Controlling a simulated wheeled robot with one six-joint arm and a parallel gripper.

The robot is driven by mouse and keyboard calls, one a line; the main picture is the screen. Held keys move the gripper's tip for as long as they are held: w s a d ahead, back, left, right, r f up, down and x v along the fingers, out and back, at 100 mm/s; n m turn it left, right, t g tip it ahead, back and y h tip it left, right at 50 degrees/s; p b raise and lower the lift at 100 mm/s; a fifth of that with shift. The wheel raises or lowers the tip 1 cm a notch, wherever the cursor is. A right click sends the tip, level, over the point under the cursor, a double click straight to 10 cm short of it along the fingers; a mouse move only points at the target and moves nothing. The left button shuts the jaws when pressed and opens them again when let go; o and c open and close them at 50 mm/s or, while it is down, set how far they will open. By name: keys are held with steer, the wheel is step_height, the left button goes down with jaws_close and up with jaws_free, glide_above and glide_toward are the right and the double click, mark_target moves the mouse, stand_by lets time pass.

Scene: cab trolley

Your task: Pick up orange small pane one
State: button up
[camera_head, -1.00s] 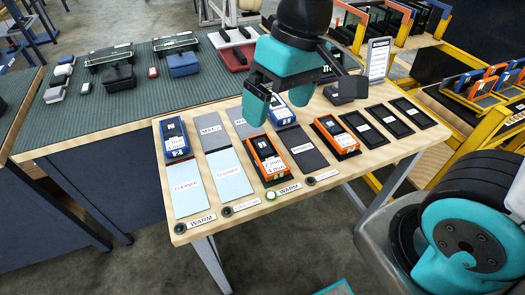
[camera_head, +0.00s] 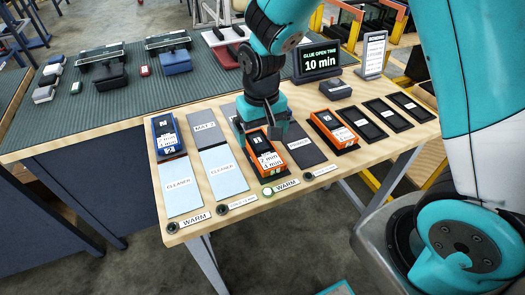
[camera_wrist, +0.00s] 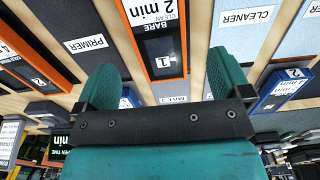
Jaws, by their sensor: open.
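The orange small pane with label 1 (camera_head: 262,152) lies on a dark pad on the wooden table, in the column by the lit button. In the wrist view this pane (camera_wrist: 158,40) shows an orange rim, a white label and a dark area marked 1. My gripper (camera_head: 262,128) is low over the far end of this pane. In the wrist view my gripper (camera_wrist: 162,82) is open, with one teal finger to each side of the pane's line. No grip on it shows. A second orange pane (camera_head: 332,128), marked 2 in the wrist view (camera_wrist: 35,62), lies to the right.
A blue pane (camera_head: 168,134) lies at the left. Blue cleaner pads (camera_head: 222,172) and a dark primer pad (camera_head: 303,148) flank the orange pane. Empty dark slots (camera_head: 382,118) line the right. A glue timer display (camera_head: 318,62) and a sign (camera_head: 374,54) stand behind.

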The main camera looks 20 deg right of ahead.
mark_target(263, 148)
steer(key=shift+s+f, duration=0.15)
steer(key=shift+f, duration=2.65)
steer(key=c, duration=1.1)
